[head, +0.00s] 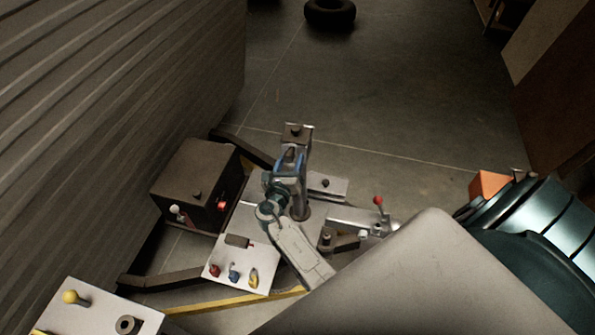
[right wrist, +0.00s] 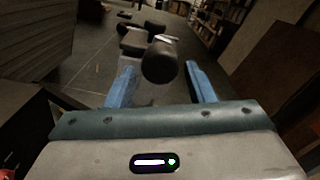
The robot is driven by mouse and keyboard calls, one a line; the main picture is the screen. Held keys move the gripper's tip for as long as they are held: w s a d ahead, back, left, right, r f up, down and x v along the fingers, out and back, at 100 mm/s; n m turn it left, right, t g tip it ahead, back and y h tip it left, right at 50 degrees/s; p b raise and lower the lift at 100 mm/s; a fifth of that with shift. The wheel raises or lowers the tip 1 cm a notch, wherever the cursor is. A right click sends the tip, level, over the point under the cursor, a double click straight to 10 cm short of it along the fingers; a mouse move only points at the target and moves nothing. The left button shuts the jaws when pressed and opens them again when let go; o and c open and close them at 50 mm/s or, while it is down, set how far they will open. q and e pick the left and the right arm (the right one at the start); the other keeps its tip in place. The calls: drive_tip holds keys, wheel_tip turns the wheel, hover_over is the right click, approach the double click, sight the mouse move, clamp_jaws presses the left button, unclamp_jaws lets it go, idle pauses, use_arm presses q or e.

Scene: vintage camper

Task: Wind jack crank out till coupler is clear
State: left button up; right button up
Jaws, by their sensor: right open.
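The tongue jack (head: 297,133) stands upright on the trailer's A-frame, its top capped by a grey head. My right gripper (head: 290,160) is at the upper part of the jack post. In the right wrist view, a dark round crank knob (right wrist: 160,62) appears between my two open blue fingers (right wrist: 158,85), with gaps on both sides. I cannot tell how deep between them it sits. The coupler (head: 372,226) is at the front of the tongue, with a red-knobbed lever (head: 378,201) upright. Whether it touches the ball below is hidden. My left gripper is out of view.
A dark box (head: 195,182) sits beside the jack, near the ribbed camper wall (head: 110,110). A white plate with coloured connectors (head: 222,284) lies in front. An orange block (head: 488,186) is at right. A tyre (head: 330,12) lies far back; the floor between is clear.

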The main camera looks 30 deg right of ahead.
drive_tip(key=shift+a, duration=0.1)
drive_tip(key=shift+s+a, duration=0.15)
drive_tip(key=shift+a, duration=0.05)
drive_tip(key=v, duration=0.4)
drive_tip(key=shift+s+a, duration=0.1)
drive_tip(key=shift+s, duration=0.05)
idle(0.3)
